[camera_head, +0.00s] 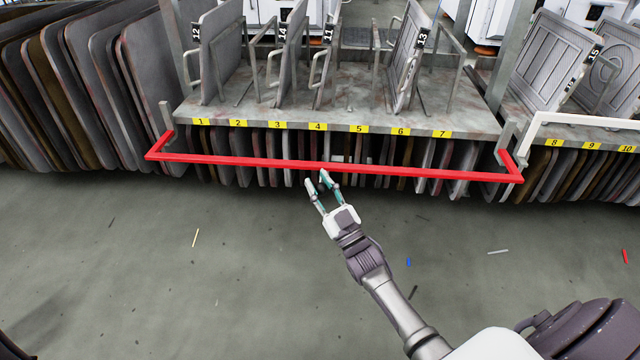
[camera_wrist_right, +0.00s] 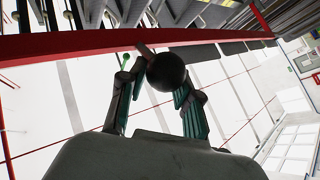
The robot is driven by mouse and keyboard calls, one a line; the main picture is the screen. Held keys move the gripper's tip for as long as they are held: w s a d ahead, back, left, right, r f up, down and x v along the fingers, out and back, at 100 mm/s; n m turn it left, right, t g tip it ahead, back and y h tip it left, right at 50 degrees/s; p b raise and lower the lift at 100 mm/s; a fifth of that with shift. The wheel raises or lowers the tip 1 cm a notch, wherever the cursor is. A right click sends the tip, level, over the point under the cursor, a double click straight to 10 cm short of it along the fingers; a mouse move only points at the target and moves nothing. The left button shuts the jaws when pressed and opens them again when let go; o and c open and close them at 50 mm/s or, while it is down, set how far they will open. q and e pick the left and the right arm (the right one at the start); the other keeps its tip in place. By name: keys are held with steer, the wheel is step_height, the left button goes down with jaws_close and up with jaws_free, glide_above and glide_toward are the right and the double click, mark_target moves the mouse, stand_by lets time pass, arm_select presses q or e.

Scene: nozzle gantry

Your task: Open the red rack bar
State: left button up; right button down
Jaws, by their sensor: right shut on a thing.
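The red rack bar (camera_head: 335,168) runs across the front of the grey rack, below the yellow labels 1 to 7. Its two ends bend back to the rack posts. In the right wrist view the red bar (camera_wrist_right: 70,45) crosses above the fingers. A dark round thing (camera_wrist_right: 166,71) there hides part of the space between the fingers, so the contact is not clearly visible. My left gripper is not in view.
Several upright grey plates (camera_head: 240,165) stand behind the bar under the shelf. Numbered plates stand on the shelf. A white bar (camera_head: 575,120) fronts the rack at the right. Thick panels (camera_head: 85,75) stand at the left. The floor (camera_head: 200,270) in front is open, with small scraps.

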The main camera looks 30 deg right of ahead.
steer(key=c, duration=0.8)
jaws_free()
steer(key=shift+w+d+r, duration=0.1)
steer(key=shift+w+d, duration=0.05)
steer(key=shift+d, duration=0.05)
step_height(320, 180, up, 10)
steer(key=shift+r, duration=0.1)
